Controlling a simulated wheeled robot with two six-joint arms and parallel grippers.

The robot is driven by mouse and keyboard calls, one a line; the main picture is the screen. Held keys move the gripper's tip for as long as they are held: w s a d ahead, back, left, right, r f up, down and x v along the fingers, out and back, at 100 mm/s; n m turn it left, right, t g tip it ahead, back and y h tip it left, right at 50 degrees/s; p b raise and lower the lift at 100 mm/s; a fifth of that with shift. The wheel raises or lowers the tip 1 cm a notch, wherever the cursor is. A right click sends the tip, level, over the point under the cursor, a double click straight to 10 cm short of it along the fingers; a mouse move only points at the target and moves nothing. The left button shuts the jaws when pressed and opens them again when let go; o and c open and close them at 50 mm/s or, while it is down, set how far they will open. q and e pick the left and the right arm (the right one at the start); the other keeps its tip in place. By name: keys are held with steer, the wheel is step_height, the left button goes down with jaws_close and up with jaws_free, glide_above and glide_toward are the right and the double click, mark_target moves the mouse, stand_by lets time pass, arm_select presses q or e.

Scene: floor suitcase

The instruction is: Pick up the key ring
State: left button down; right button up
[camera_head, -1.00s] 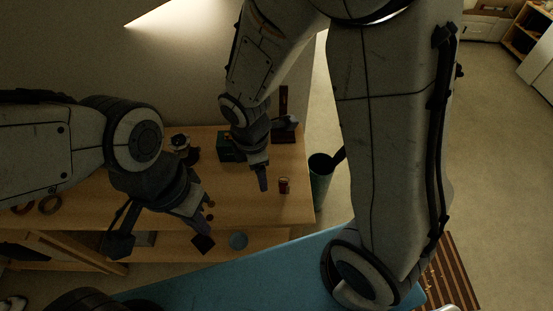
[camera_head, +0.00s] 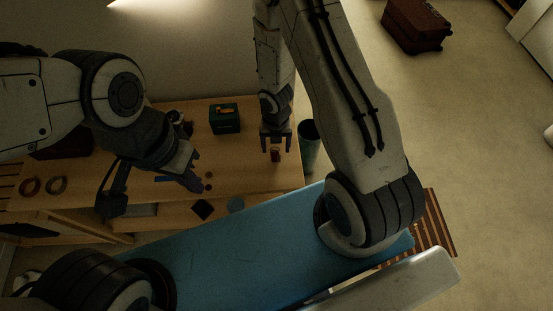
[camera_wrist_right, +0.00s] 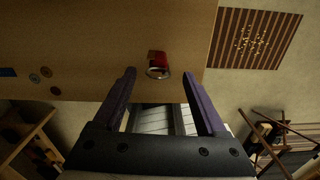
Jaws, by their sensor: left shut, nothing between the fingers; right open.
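The key ring, seemingly the small red piece with a silvery ring at one end, lies on the wooden tabletop near its edge in the right wrist view (camera_wrist_right: 157,61). It shows small and dark red in the head view (camera_head: 275,156). My right gripper (camera_head: 276,139) is open above it; in the right wrist view its two fingers (camera_wrist_right: 160,75) point towards the key ring, which appears between and just beyond the tips. Contact cannot be told. My left gripper (camera_head: 197,185) is shut and empty over the table's front, further left.
On the wooden table (camera_head: 255,185) are a green box (camera_head: 225,119), small round discs (camera_head: 209,181) and two rings (camera_head: 57,184). A teal bin (camera_head: 308,150) stands at the table's right end. A dark red suitcase (camera_head: 416,25) lies on open floor; a striped mat (camera_head: 440,226) lies front right.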

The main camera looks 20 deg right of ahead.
mark_target(275, 151)
steer(key=shift+w+f+b, duration=0.15)
steer(key=shift+f+b, duration=1.05)
steer(key=shift+f, duration=0.35)
steer(key=shift+w+f+b, duration=0.1)
steer(key=shift+f+b, duration=1.1)
steer(key=shift+f, duration=0.35)
jaws_close()
